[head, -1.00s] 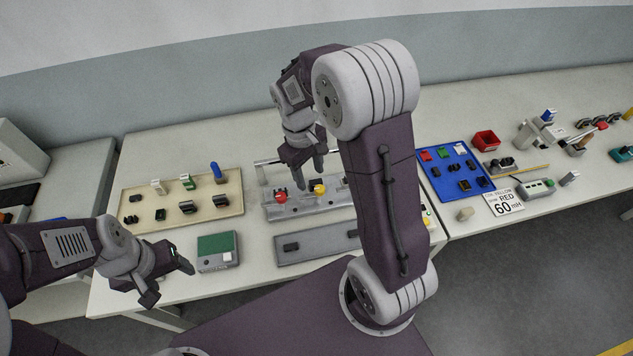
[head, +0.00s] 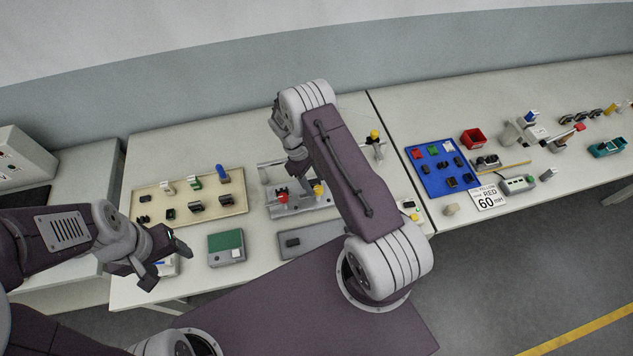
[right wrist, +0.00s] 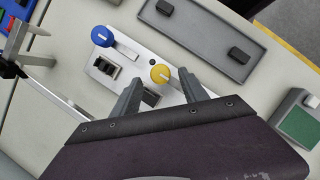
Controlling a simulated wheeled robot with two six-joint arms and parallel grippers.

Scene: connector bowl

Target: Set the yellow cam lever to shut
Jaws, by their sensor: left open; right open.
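The yellow cam lever (head: 318,188) stands on a grey plate (head: 305,212) in the head view, beside a red-knobbed lever (head: 282,195). In the right wrist view, its round yellow knob (right wrist: 160,73) shows just beyond and between the fingertips. My right gripper (right wrist: 158,88) is open and empty, with its fingers apart near the knob; contact cannot be told. A blue-knobbed lever (right wrist: 102,36) sits beside the yellow one. My gripper body hides part of the plate. My left gripper (head: 170,264) is open and empty near the table's front left edge.
A beige tray of small parts (head: 240,180) lies left of the plate. A green-topped box (head: 226,247) and a grey tray (head: 300,252) lie in front. A post with a yellow top (head: 375,136) stands behind right. A blue tray (head: 437,190) lies further right.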

